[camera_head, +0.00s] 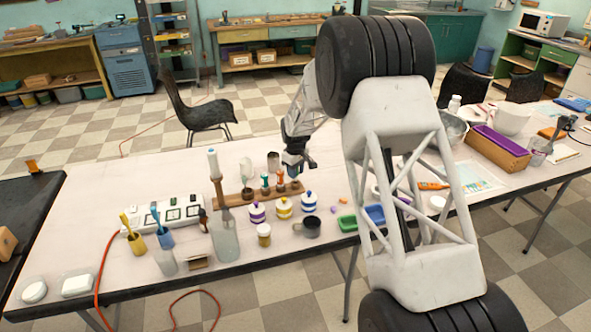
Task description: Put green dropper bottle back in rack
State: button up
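A wooden rack (236,199) stands on the pale table, left of centre, with several small bottles or droppers in or beside it. One small item with a green top (265,178) stands at the rack's middle. My gripper (299,166) is a dark shape above the rack's right end. It is small and partly in shadow, so I cannot tell whether its fingers are apart or hold anything. Which small item is the green dropper bottle is hard to tell at this size.
Green and blue trays (374,214) sit right. My large arm link covers much of the table's right half.

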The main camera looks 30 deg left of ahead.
jog(key=shift+f, duration=1.2)
jog(key=o, duration=1)
jog(key=shift+r, duration=4)
